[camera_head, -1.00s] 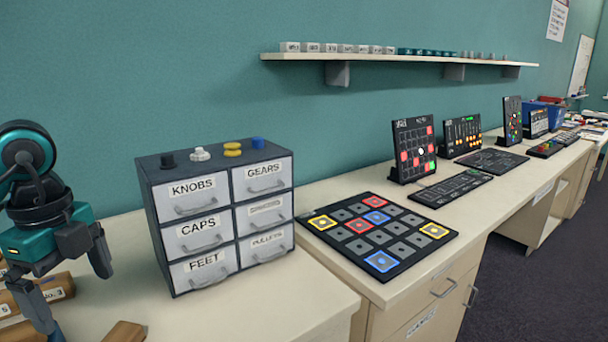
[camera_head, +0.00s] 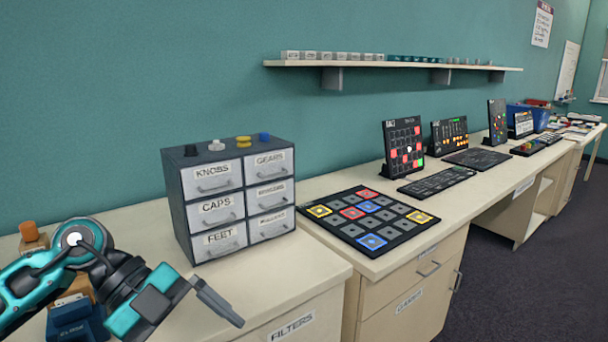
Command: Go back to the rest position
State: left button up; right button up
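My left gripper (camera_head: 215,300) is at the lower left of the head view, pointing right and down above the front of the counter. It is seen from the side and only one finger shows clearly, so I cannot tell whether it is open or shut. I see nothing held in it. It is in front of and below the grey drawer cabinet (camera_head: 183,215), apart from it in the picture. My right gripper is not in view.
Wooden blocks and a blue item (camera_head: 75,322) stand partly behind my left arm. A board with coloured tiles (camera_head: 398,226) lies right of the cabinet, with upright panels (camera_head: 403,146) beyond. A wall shelf (camera_head: 400,65) runs above.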

pick_arm(q)
jog(key=d+r+n+t+h, duration=0.2)
jog(key=d+r+t+h, duration=0.1)
jog(key=d+h, duration=0.6)
jog(key=w+a+f+n+t+y, duration=0.2)
jog(key=a+f+n+t+y, duration=0.35)
jog(key=f+n+t, duration=0.3)
jog(key=w+a+f+n+t+y, duration=0.2)
jog(key=a+f+n+t+y, duration=0.2)
jog(key=f+n+t+y, duration=0.5)
jog(key=s+a+f+n+g+y+p, duration=0.1)
jog(key=s+a+f+n+g+y, duration=0.1)
jog(key=s+f+g, duration=0.5)
jog(key=s+f+n, duration=0.1)
jog(key=s+f, duration=0.2)
jog(key=f, duration=0.2)
jog(key=shift+s+f+n, duration=0.25)
jog(key=shift+f+n, duration=0.1)
jog(key=shift+g, duration=0.25)
